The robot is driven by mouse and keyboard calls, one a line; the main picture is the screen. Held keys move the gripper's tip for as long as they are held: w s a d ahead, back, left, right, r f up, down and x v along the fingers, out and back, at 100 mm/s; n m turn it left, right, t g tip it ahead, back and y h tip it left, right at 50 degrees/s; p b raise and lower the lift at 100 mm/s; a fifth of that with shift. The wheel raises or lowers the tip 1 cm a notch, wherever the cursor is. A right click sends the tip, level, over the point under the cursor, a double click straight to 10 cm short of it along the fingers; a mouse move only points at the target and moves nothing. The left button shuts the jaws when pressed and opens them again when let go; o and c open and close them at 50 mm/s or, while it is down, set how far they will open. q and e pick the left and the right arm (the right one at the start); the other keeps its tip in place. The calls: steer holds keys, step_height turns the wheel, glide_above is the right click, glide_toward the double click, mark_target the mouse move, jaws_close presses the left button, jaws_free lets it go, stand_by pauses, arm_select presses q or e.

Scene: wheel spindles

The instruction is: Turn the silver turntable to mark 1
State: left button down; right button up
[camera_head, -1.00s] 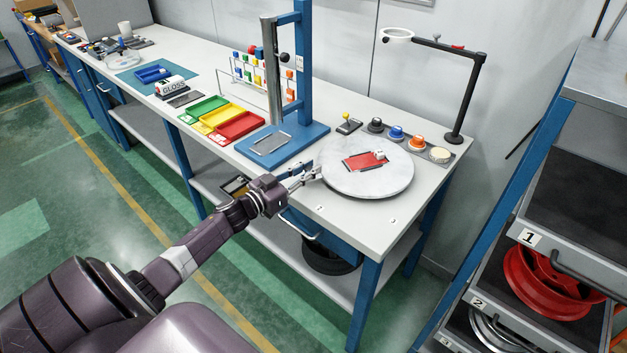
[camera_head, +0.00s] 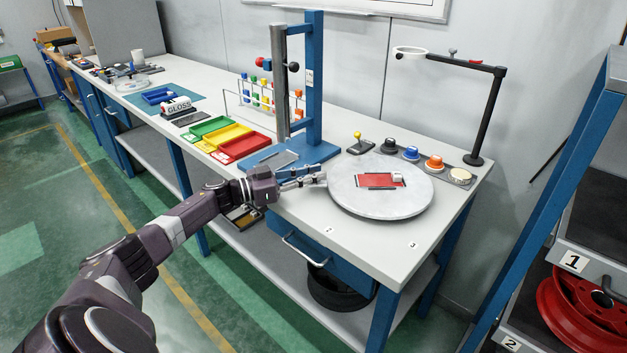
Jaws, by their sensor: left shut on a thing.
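The silver turntable (camera_head: 381,208) is a round pale grey disc near the right end of the white bench. A red rectangular plate (camera_head: 375,181) with a small white piece (camera_head: 397,178) lies on it. My left gripper (camera_head: 321,179) reaches in from the left and is shut at the disc's left rim; its fingertips hide the part they hold. A label 2 (camera_head: 328,229) and a label 3 (camera_head: 413,245) are on the bench in front of the disc. I cannot see a label 1 beside the disc. My right gripper is not in view.
A blue press stand (camera_head: 314,90) stands behind my left gripper. Coloured buttons (camera_head: 411,153) and a black lamp arm (camera_head: 488,115) stand behind the disc. Green, yellow and red trays (camera_head: 244,147) lie to the left. The bench front near the labels is clear.

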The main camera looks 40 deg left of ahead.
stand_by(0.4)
arm_select(q)
steer(key=c, duration=1.8)
jaws_free()
steer(key=v, duration=1.2)
